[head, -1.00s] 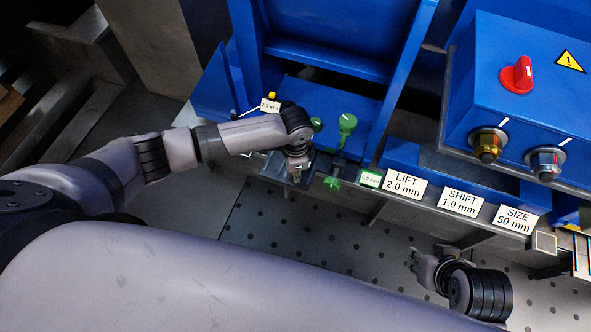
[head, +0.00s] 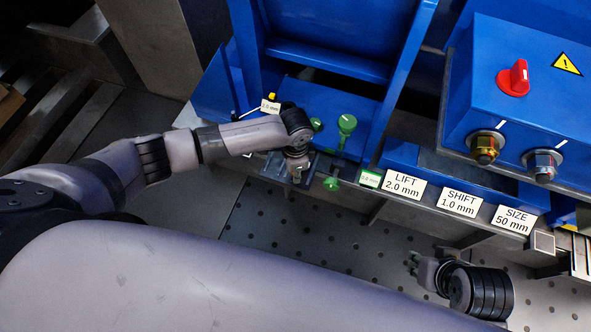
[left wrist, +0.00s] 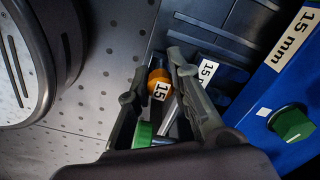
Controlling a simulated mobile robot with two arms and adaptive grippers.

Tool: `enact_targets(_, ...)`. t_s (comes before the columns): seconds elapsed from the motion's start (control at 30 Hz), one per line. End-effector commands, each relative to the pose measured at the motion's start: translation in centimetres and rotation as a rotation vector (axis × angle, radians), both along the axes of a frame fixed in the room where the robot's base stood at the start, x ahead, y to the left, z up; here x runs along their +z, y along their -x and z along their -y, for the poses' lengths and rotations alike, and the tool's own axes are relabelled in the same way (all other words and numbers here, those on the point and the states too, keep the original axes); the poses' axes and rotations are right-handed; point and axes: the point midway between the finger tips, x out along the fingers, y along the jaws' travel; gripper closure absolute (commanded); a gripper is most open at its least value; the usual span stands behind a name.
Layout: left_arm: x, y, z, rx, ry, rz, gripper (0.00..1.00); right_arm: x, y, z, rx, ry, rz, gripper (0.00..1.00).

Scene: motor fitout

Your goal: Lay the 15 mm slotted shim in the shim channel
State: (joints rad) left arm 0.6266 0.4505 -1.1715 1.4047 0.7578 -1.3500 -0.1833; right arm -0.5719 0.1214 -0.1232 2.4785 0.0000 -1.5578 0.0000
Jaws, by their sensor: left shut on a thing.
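My left gripper (head: 297,172) is at the front edge of the blue machine. In the left wrist view its two fingers (left wrist: 158,76) are on either side of an orange piece with a white "15" label (left wrist: 160,91), which I take to be the held 15 mm slotted shim; its slot is not clear. A second "15" label (left wrist: 207,69) is on a dark part just beyond the right finger. The shim channel cannot be made out for certain. In the head view the shim is hidden by my left wrist. My right gripper (head: 413,263) is open and empty above the perforated plate.
A green-headed bolt (left wrist: 143,133) is close under the fingers. The perforated plate (head: 310,235) is clear.

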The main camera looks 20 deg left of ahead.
Motion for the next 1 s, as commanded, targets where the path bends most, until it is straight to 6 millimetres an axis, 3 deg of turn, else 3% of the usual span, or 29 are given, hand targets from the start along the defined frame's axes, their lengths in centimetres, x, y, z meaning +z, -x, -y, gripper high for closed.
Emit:
enact_targets(0.27,0.06,-0.07,0.04,0.0,0.001,0.002,1.0,-0.09,0.96,0.19,-0.003,0.005,-0.036,0.79)
enact_targets(1.0,-0.58,-0.07,0.08,0.0,0.002,0.001,1.0,-0.26,0.81,0.16,-0.006,0.003,-0.029,0.79)
